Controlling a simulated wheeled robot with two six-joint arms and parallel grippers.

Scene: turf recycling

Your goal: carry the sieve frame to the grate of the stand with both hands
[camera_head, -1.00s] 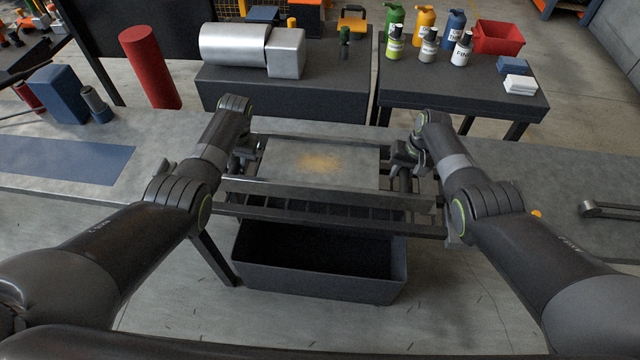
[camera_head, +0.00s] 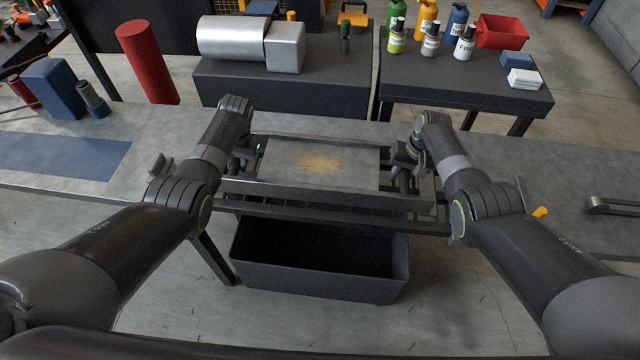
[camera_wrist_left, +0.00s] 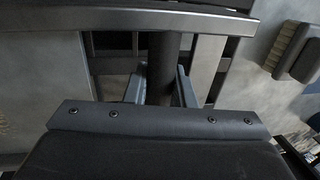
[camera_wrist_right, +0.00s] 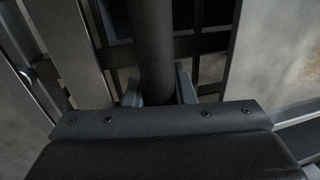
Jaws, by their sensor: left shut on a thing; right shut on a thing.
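The sieve frame (camera_head: 330,192) is a grey metal rectangle with a flat grey panel bearing a yellowish-brown patch in its middle. It lies across the area between my two arms, over the dark-barred grate (camera_head: 335,212) of the stand. My left gripper (camera_head: 243,152) is shut on its left handle, a dark round bar (camera_wrist_left: 162,65). My right gripper (camera_head: 404,158) is shut on its right handle, a similar dark bar (camera_wrist_right: 150,45). The frame looks about level. It hides much of the grate, and I cannot tell whether it touches the stand.
An open black bin (camera_head: 320,283) stands below the grate. The grey workbench (camera_head: 70,190) extends to both sides, with a blue mat (camera_head: 60,157) at left. A brush (camera_wrist_left: 295,50) lies near my left gripper. Behind are a silver cylinder (camera_head: 232,38) and a table with bottles (camera_head: 465,90).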

